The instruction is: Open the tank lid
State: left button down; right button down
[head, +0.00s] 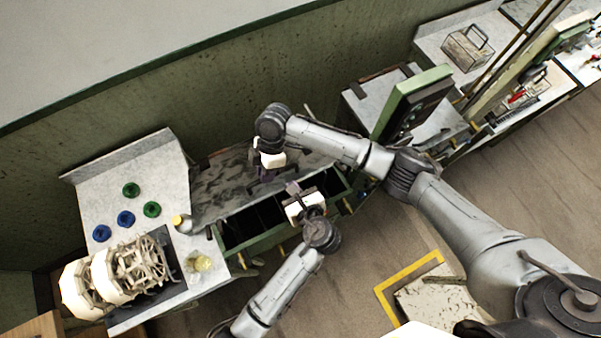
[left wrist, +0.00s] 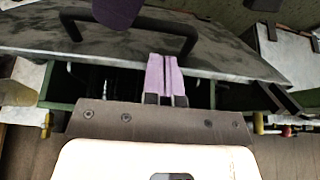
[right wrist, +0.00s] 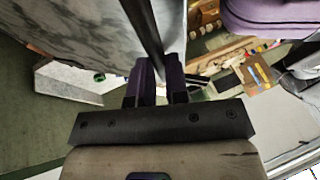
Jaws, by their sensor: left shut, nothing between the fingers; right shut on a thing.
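The tank lid (head: 222,190) is a grey mottled plate. It covers the back of the green-framed tank (head: 262,242), and the dark inside shows along the front. In the left wrist view the lid (left wrist: 235,58) stands raised and tilted above the tank, with a black bar handle (left wrist: 130,22). My right gripper (head: 265,177) is shut on the lid's handle; the dark bar (right wrist: 146,32) runs between its fingers in the right wrist view. My left gripper (head: 293,187) is shut and empty at the lid's front edge; I cannot tell whether its fingers (left wrist: 166,75) touch it.
A left-hand counter (head: 150,165) holds green and blue round pieces, a pale bowl (head: 201,263) and a white machine (head: 120,270). A green-edged panel (head: 412,100) stands right of the tank. A wall (head: 200,95) rises behind. The floor (head: 480,190) at right is clear.

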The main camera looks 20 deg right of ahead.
aim_at(286, 180)
pick_arm(q)
jog(key=shift+x, duration=1.8)
pick_arm(e)
jog(key=shift+w+d+f, duration=0.15)
jog(key=shift+w, duration=0.05)
pick_arm(q)
jog(key=shift+w+r, duration=0.65)
jog(key=shift+r, duration=0.2)
jog(key=shift+w+a, duration=0.1)
pick_arm(e)
jog(key=shift+s+f, duration=0.1)
pick_arm(q)
jog(key=shift+w, duration=0.1)
pick_arm(e)
jog(key=c, duration=1.1)
grip_release()
jog(key=shift+c, duration=0.2)
pick_arm(q)
jog(key=shift+a, duration=0.1)
pick_arm(e)
jog(key=shift+r, duration=0.2)
